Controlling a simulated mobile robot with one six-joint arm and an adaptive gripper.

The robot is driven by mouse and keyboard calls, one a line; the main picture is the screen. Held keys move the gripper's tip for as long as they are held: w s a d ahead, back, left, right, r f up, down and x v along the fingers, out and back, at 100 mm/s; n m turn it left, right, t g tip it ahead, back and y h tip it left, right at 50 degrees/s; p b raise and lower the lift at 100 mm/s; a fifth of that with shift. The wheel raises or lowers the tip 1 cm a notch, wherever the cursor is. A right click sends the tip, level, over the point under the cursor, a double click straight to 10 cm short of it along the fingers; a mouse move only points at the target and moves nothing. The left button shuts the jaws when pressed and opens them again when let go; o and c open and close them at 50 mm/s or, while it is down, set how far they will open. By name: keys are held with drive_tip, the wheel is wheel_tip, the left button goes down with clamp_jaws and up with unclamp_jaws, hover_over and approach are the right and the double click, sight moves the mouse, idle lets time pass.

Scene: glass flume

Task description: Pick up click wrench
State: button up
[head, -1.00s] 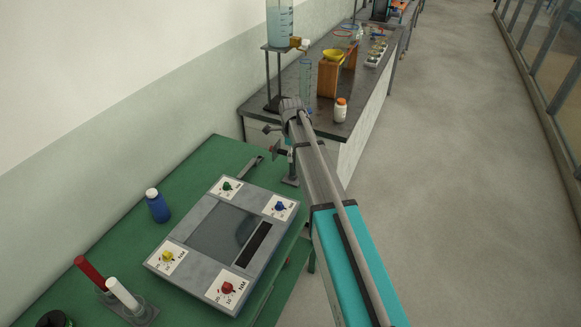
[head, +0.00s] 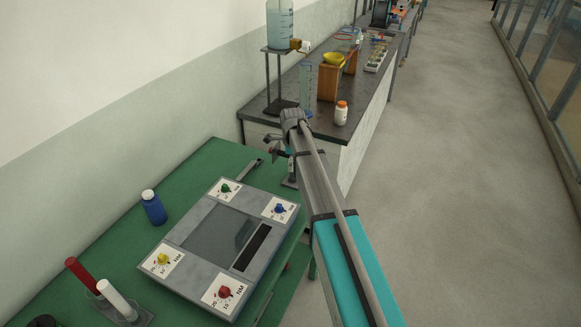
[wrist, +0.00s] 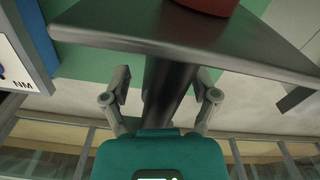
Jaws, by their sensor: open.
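I cannot surely identify the click wrench. A slim grey metal piece (head: 252,164) lies on the green table behind the torque panel, and it may be the wrench. My gripper (wrist: 162,78) is open. In the wrist view its two fingers stand apart on either side of a dark post (wrist: 168,85) under a dark flat plate (wrist: 130,22), with no visible grip on it. In the head view my arm hides most of the gripper, at the table's far right corner.
The grey panel (head: 205,285) with coloured knobs fills the green table's (head: 120,210) middle. A blue bottle (head: 154,207) and red (head: 83,275) and white (head: 115,298) cylinders stand left. A dark bench (head: 320,115) with bottles and stands lies beyond. The floor at right is clear.

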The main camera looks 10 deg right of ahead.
clamp_jaws()
idle(0.3)
drive_tip(key=shift+r, duration=0.2)
wheel_tip(320, 180, up, 3)
drive_tip(key=p, duration=0.3)
drive_tip(key=shift+f, duration=0.1)
drive_tip(key=s+d+r+p, duration=0.1)
drive_tip(key=s+r+p, duration=0.8)
drive_tip(key=s, duration=0.5)
drive_tip(key=shift+d+r+p, duration=0.25)
drive_tip(key=shift+r+p, duration=0.15)
drive_tip(key=shift+p, duration=0.1)
